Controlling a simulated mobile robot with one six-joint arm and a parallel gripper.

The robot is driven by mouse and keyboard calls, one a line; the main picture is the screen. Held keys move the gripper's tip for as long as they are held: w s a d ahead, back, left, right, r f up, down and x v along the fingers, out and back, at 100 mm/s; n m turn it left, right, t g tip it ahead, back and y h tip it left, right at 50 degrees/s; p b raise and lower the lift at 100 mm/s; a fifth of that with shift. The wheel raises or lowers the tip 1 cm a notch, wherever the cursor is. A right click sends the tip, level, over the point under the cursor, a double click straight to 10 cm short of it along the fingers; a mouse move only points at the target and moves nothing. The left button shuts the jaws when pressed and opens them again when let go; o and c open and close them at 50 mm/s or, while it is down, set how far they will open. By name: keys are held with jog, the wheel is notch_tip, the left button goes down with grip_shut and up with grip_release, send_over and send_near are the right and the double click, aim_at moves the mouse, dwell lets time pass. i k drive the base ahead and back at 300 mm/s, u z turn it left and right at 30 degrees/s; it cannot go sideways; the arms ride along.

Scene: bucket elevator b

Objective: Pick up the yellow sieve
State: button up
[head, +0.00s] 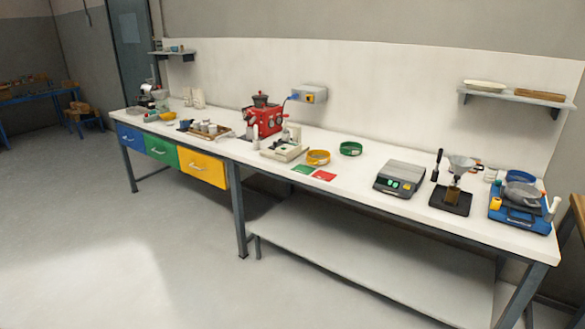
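The yellow sieve (318,157) is a low round ring on the white workbench (365,177), near the middle of its length. It sits just behind a green card and a red card. A similar green sieve (351,149) stands a little to its right and farther back, apart from it. My gripper does not show in the head view.
A beige device (284,152) stands close to the left of the yellow sieve. Green (303,168) and red (323,175) cards lie in front. A scale (400,178) stands to the right. The floor (110,225) before the bench is clear.

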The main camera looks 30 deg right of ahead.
aim_at(317, 156)
jog(key=z, duration=0.1)
jog(key=k, duration=0.2)
jog(key=u, duration=0.4)
jog(key=i, duration=0.6)
jog(key=u, duration=0.4)
jog(key=i, duration=2.25)
jog(key=z, duration=1.1)
jog(key=i, duration=0.75)
jog(key=z, duration=0.45)
